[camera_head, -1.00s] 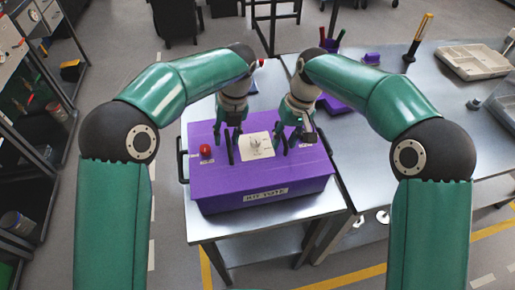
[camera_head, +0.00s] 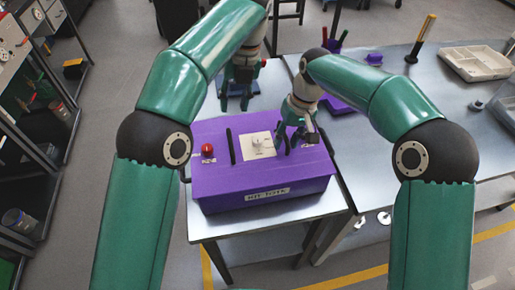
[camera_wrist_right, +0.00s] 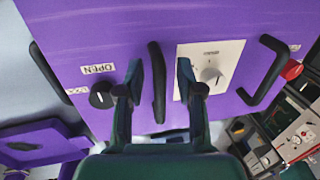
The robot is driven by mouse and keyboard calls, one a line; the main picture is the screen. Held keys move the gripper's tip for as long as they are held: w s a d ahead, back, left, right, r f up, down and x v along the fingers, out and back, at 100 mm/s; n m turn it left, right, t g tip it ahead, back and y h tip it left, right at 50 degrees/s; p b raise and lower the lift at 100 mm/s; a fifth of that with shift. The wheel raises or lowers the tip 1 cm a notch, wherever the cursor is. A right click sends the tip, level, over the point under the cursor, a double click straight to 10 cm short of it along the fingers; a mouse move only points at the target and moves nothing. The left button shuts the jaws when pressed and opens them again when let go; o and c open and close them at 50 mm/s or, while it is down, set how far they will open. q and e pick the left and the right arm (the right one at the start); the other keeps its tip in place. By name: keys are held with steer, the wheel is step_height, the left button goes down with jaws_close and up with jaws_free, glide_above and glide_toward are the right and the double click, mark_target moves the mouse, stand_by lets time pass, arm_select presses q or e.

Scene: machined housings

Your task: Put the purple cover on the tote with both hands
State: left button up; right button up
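The purple cover (camera_head: 220,170) lies on top of the purple tote (camera_head: 300,197) on the near table; it looks level, with no gap that I can make out. The cover has a red knob (camera_head: 207,150), a white dial panel (camera_head: 258,147) and black bar handles, one being the left handle (camera_head: 231,146). My right gripper (camera_wrist_right: 160,75) is open, its fingers on either side of the right handle (camera_wrist_right: 158,85), with space to both. It also shows in the head view (camera_head: 294,140). My left gripper (camera_head: 234,103) looks open and empty, above the cover's far edge.
The table on the right (camera_head: 385,110) carries a pale tray (camera_head: 474,62), a black-and-yellow tool (camera_head: 420,38) and purple items. Shelves (camera_head: 30,110) stand at the far left, with open floor between.

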step_height(320, 180, up, 12)
steer(key=d, duration=0.2)
steer(key=shift+w+f, duration=0.2)
steer(key=shift+w, duration=0.2)
steer(key=shift+d, duration=0.15)
